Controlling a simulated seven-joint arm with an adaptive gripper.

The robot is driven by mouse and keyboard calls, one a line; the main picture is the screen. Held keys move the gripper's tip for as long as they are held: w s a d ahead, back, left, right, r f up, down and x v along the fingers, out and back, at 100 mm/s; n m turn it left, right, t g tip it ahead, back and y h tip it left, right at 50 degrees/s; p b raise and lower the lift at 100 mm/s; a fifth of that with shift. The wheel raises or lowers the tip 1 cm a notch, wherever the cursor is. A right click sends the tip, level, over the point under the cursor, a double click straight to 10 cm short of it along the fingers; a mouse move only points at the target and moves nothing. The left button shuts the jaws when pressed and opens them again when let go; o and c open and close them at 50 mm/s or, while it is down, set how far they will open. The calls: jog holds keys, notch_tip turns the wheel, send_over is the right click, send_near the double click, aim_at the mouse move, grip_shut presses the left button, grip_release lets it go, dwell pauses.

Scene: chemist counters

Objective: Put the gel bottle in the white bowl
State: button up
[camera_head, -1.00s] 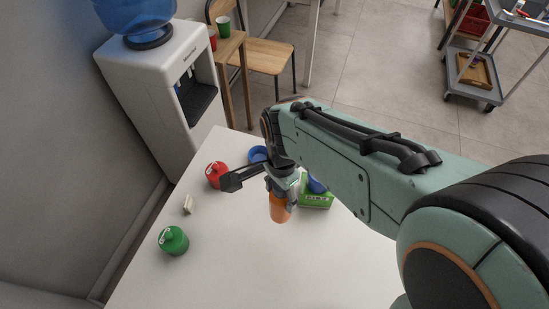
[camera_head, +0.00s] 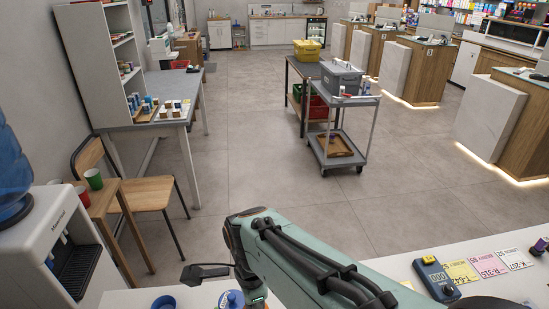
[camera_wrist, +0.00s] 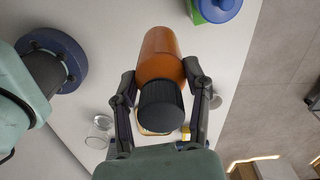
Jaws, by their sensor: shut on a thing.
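An orange bottle with a black ribbed cap (camera_wrist: 161,80), which I take for the gel bottle, is in the wrist view. My gripper (camera_wrist: 164,90) is shut on it, with one dark finger on each side. The bottle appears over the white counter top. I cannot make out the white bowl in either current view. In the head view my arm covers part of the counter, and the fingers and the bottle are out of sight.
A green container with a blue lid (camera_wrist: 218,8) stands beside the bottle at the top. A clear glass vessel (camera_wrist: 100,130) is at lower left. In the head view, a blue round item (camera_head: 164,302) and a digital meter (camera_head: 436,278) are on the counter.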

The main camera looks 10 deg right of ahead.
jog(key=w+d+m, duration=0.2)
jog(key=d+m, duration=0.6)
jog(key=d, duration=1)
jog(key=w+d+f, duration=0.5)
jog(key=w+f, duration=0.7)
jog(key=f, duration=0.1)
jog(key=shift+w+d, duration=0.2)
jog(key=shift+f, duration=0.1)
jog(key=shift+f, duration=0.4)
jog(key=o, duration=1.2)
